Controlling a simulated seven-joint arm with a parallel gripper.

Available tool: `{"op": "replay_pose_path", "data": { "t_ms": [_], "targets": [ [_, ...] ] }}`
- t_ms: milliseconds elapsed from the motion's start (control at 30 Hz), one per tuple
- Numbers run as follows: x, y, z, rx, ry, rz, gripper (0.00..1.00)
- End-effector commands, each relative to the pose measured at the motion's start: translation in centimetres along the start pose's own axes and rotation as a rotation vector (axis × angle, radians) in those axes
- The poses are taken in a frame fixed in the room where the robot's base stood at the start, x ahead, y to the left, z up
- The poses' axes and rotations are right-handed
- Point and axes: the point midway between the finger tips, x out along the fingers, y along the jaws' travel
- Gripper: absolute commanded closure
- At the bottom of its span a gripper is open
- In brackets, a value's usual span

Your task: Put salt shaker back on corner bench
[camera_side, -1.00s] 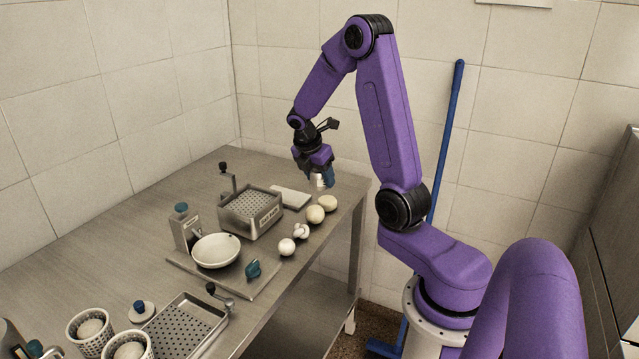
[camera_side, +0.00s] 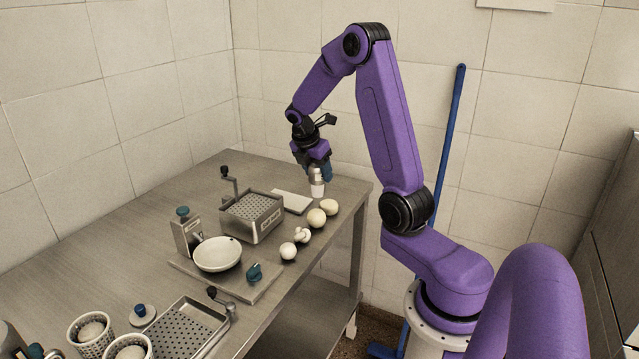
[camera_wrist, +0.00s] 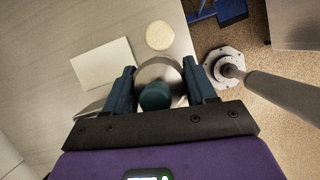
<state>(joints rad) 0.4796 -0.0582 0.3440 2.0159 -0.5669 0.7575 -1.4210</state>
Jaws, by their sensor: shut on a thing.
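The salt shaker (camera_side: 317,184) has a silvery top and a pale lower body. It stands upright between my gripper's teal fingers, near the far right corner of the steel bench (camera_side: 345,187). In the wrist view the shaker (camera_wrist: 156,72) shows from above as a round metallic top with a dark teal knob. My gripper (camera_side: 318,172) points down and is shut on it, one finger on each side, as the wrist view also shows (camera_wrist: 160,88). The shaker's base is close to the bench top; I cannot tell whether it touches.
A white board (camera_side: 292,201) lies left of the shaker. Pale round items (camera_side: 316,217) line the bench's right edge. A perforated box with a crank (camera_side: 250,216) and a white bowl (camera_side: 217,254) stand further left. A blue pole (camera_side: 447,150) leans on the wall behind.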

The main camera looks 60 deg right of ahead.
Motion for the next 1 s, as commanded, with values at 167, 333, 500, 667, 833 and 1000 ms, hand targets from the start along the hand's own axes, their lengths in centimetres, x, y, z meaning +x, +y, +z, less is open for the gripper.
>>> {"op": "replay_pose_path", "data": {
  "t_ms": [167, 333, 500, 667, 833, 1000],
  "targets": [
    [2.0, 3.8, 3.1, 0.005, 0.0, -0.004, 0.79],
    [4.2, 6.7, 5.9, 0.004, 0.002, -0.004, 0.79],
    [6.2, 8.8, 8.3, 0.004, 0.004, -0.002, 0.79],
    [7.4, 9.8, 9.6, 0.0, 0.005, -0.001, 0.79],
    [8.0, 10.1, 10.1, 0.0, 0.006, 0.0, 0.79],
    [8.9, 10.1, 9.8, -0.002, 0.006, 0.0, 0.79]
  ]
}}
